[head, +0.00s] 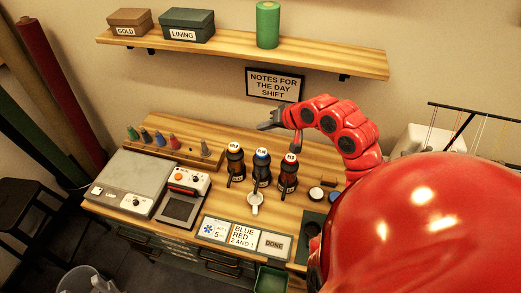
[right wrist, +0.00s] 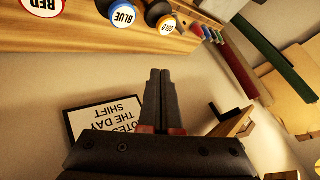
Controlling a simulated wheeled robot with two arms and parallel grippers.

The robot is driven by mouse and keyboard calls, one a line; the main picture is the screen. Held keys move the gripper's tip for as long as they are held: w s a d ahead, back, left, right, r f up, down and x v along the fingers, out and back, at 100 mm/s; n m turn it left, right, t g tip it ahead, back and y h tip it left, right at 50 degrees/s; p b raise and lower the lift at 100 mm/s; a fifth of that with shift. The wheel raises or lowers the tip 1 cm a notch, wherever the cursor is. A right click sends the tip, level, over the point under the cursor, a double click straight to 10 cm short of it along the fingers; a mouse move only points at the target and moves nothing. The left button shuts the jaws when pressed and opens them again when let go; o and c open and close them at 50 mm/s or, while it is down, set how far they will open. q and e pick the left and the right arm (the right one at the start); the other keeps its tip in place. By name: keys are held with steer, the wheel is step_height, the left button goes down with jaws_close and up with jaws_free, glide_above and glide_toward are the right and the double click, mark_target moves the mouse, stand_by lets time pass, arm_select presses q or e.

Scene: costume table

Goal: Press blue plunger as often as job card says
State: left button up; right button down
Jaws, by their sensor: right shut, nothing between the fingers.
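Three dark bottles with labelled plunger tops stand in a row on the wooden bench. The blue plunger (head: 261,153) is in the middle, between the gold one (head: 235,148) and the red one (head: 289,158). In the right wrist view the blue plunger (right wrist: 122,15) reads BLUE. The job card (head: 243,236) lies at the bench front and reads BLUE RED, 2 AND 1. My right gripper (head: 266,126) is shut and empty, behind and above the bottles, apart from them. It shows shut in the right wrist view (right wrist: 160,72). My left gripper is out of view.
A white cup (head: 256,203) stands in front of the blue bottle. A DONE tile (head: 277,246) lies beside the card. A grey scale-like device (head: 137,185) and a rack of coloured spools (head: 173,142) are at left. A shelf (head: 330,58) and a notes sign (head: 273,84) are behind.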

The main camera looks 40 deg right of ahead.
steer(key=shift+f, duration=0.1)
steer(key=b, duration=0.6)
glide_above(260, 152)
steer(key=s, duration=0.2)
steer(key=f, duration=0.6)
steer(key=shift+w+d+f, duration=0.25)
steer(key=shift+d+f, duration=0.05)
steer(key=shift+f, duration=1)
steer(key=shift+f, duration=0.1)
steer(key=shift+f, duration=0.3)
steer(key=shift+f, duration=0.85)
stand_by(0.7)
stand_by(0.4)
steer(key=shift+r+p, duration=0.9)
steer(key=shift+r, duration=0.4)
